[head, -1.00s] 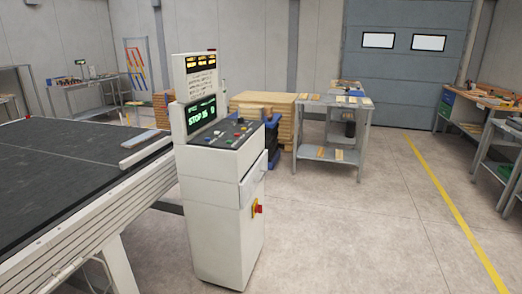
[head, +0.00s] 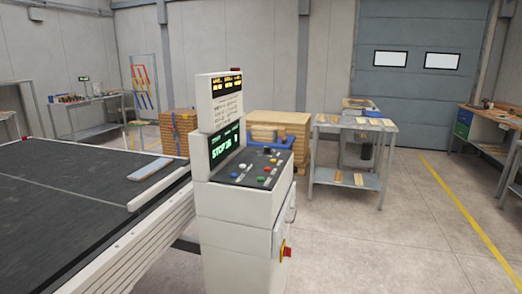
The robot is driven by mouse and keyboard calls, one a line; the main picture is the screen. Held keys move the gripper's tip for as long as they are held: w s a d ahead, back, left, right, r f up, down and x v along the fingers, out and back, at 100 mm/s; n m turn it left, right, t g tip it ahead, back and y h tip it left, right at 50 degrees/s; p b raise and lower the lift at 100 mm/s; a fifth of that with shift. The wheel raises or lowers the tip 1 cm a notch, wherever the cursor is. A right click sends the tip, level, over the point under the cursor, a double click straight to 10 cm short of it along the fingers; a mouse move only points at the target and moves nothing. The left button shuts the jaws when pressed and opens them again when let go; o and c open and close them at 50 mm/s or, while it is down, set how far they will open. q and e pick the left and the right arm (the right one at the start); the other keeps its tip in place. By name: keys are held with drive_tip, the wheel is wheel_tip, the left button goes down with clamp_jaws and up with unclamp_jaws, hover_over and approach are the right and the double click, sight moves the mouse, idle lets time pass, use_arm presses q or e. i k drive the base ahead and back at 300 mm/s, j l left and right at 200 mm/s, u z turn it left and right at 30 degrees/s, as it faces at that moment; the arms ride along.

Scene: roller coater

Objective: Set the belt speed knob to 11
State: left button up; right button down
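The control console (head: 240,215) is a white cabinet in the middle of the head view, beside the belt. Its sloped dark panel (head: 255,170) carries several small coloured buttons and knobs. They are too small to tell which one is the belt speed knob or where it points. A green-lit screen (head: 225,145) on the console reads "STOP" followed by characters I cannot read surely. A yellow-lit display (head: 228,81) sits at the top. Neither of my grippers is in view.
The wide dark belt (head: 75,200) fills the left, with a grey-blue board (head: 151,168) on it. A red and yellow switch (head: 285,251) sticks out from the console's side. Behind stand wood stacks (head: 285,122) and a metal table (head: 350,130). The floor (head: 390,235) at right is clear.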

sight(266, 149)
drive_tip(key=i+j, duration=0.6)
drive_tip(key=i+z, duration=0.1)
drive_tip(key=z, duration=1.7)
